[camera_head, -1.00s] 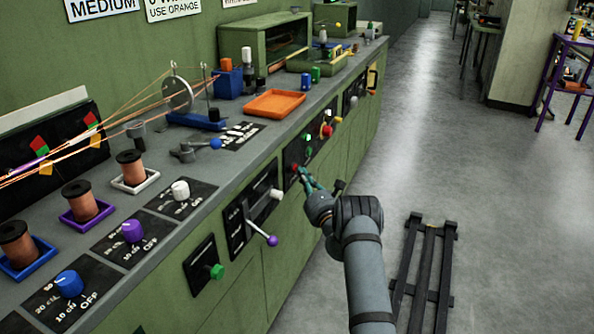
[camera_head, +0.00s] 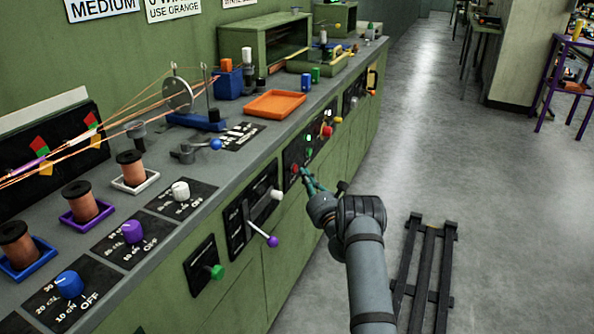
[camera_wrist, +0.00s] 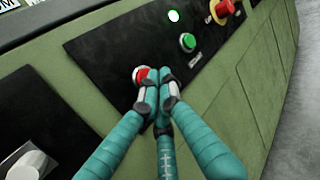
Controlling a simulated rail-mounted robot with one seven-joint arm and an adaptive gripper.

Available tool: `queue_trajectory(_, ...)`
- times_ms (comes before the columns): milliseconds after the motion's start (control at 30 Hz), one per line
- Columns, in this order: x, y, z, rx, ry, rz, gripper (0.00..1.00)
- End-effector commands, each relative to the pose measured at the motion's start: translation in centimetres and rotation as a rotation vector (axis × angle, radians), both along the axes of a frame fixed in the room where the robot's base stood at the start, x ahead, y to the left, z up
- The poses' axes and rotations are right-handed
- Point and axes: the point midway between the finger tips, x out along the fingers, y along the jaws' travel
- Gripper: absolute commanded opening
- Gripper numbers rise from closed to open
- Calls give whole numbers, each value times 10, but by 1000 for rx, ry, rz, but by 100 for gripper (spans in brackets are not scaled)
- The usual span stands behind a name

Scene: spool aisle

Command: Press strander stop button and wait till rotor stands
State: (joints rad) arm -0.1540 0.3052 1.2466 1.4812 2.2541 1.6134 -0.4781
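A red button (camera_wrist: 141,74) sits on the black panel (camera_wrist: 100,45), beside a green button (camera_wrist: 187,42) and a lit green lamp (camera_wrist: 174,15). My gripper (camera_wrist: 153,80) has its teal fingers drawn together, with nothing seen between them. The tips overlap the red button's right edge in the wrist view; I cannot tell whether they touch it. In the head view my gripper (camera_head: 304,175) is at the same panel's lower left. A grey disc (camera_head: 178,95) with copper wires, apparently the rotor, stands on the bench; its turning cannot be judged.
A red knob on a yellow base (camera_wrist: 222,10) lies right of the green button. A white knob (camera_head: 277,195) and a purple-tipped lever (camera_head: 271,241) stick out left of my gripper. An orange tray (camera_head: 275,103) is on the bench above. The aisle floor to the right is mostly clear.

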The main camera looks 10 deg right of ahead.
Motion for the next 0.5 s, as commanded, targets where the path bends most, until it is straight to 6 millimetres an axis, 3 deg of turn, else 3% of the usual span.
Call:
queue_trajectory(233,-1,-2,0,0,1,-1,0)
queue_trajectory(500,-14,-25,0,1,1,-3,0)
